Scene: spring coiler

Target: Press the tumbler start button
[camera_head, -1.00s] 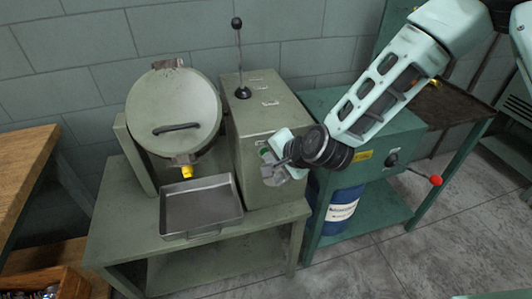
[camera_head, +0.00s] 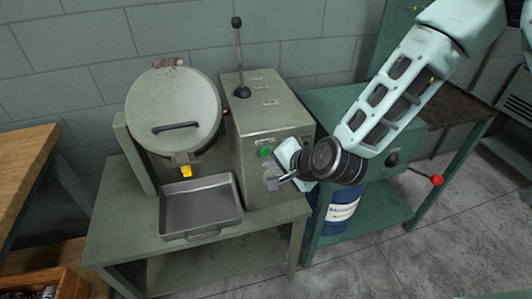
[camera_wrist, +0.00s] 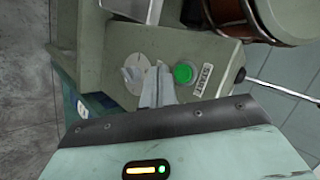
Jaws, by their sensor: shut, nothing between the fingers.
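The tumbler's grey-green control box (camera_head: 242,120) stands on the bench, beside the round drum (camera_head: 172,105). The green start button (camera_head: 265,152) is on the box's front face, and it also shows bright green in the wrist view (camera_wrist: 183,72). A pale rotary dial (camera_wrist: 140,75) sits beside it, mostly behind my gripper in the head view. My gripper (camera_head: 273,183) is shut and empty, in front of the dial and below the button. In the wrist view its fingers (camera_wrist: 157,88) reach toward the space between dial and button. I cannot tell whether they touch the panel.
A grey tray (camera_head: 202,207) sits below the drum's yellow spout. A lever with a black knob (camera_head: 237,22) rises from the box top. To the right are a green machine bench (camera_head: 315,100) with a red-knobbed handle (camera_head: 436,180) and a blue drum (camera_head: 342,205).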

